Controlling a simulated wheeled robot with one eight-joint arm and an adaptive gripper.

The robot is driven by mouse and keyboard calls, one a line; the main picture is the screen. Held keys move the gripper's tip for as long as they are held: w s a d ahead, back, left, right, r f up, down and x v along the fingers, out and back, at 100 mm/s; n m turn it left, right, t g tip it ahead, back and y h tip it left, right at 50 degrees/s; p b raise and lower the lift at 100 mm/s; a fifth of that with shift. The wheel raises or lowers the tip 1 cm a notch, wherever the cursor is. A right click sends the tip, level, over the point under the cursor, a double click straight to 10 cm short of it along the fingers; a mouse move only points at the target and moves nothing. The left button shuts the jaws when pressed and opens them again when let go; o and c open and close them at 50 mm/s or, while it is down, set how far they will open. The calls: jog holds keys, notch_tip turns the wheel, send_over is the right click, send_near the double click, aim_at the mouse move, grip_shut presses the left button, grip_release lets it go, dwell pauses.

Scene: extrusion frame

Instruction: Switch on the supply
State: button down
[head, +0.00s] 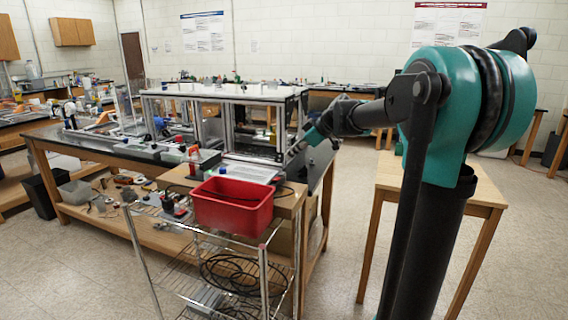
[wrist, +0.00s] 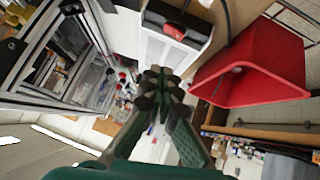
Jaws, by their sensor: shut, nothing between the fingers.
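The supply (wrist: 178,52) is a pale box in the upper middle of the wrist view, with a black end panel (wrist: 185,17) carrying a red switch (wrist: 174,31). I cannot tell the switch's position. What looks like the same pale box (head: 245,172) lies on the bench behind the red bin in the head view; its switch does not show there. My gripper (wrist: 160,84) is shut and empty, its tips below the supply in the wrist picture and apart from the switch. In the head view my gripper (head: 300,147) is small, beside the frame's right end.
A red bin (head: 232,207) stands at the bench's front and shows at right in the wrist view (wrist: 255,65). The extrusion frame (head: 222,92) stands on the bench. A wire rack (head: 215,260) with black cables is in front. A wooden table (head: 440,187) stands right.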

jog(key=v, duration=0.3)
jog(key=shift+w+d+r, duration=0.1)
jog(key=shift+w+d, duration=0.05)
jog(key=shift+d, duration=0.05)
jog(key=s+d+f+m+h, duration=0.2)
jog(key=s+d+f+m, duration=0.2)
jog(key=s+f, duration=0.6)
jog(key=s+d+f+m+h, duration=0.3)
jog(key=s+d+f+m, duration=0.1)
jog(key=s+f, duration=0.6)
jog(key=s+d+f+m+g+h, duration=0.1)
jog(key=s+d+f+m, duration=0.3)
jog(key=s+f, duration=0.5)
jog(key=s+m+h, duration=0.1)
jog(key=s+m, duration=0.1)
jog(key=shift+s+d+f+m+h, duration=0.3)
jog(key=shift+s+f, duration=0.1)
dwell(0.4)
